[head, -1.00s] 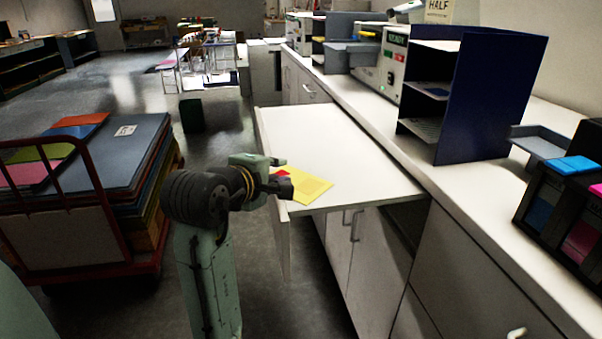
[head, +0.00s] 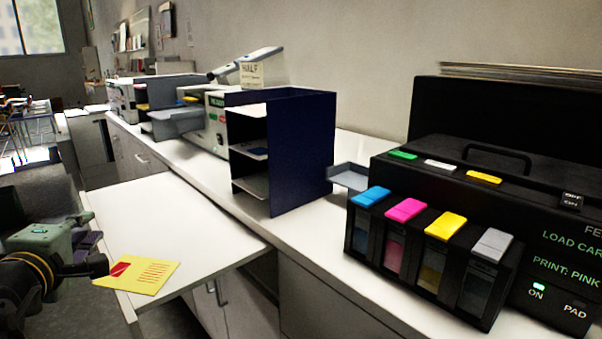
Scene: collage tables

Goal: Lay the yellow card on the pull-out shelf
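The yellow card (head: 142,276) has a red patch and lines of red print. It appears flat at the near left corner of the white pull-out shelf (head: 165,220). Its left corner reaches past the shelf's left edge. I cannot tell whether all of it touches the surface. My gripper (head: 98,253) is at the left edge of the head view, just left of the card. Its two fingers are apart, and the card shows clear of them to the right.
A navy sorter (head: 300,150) stands on the long counter (head: 300,245) behind the shelf. A black printer (head: 480,180) with coloured cartridges fills the right side. Most of the shelf is bare.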

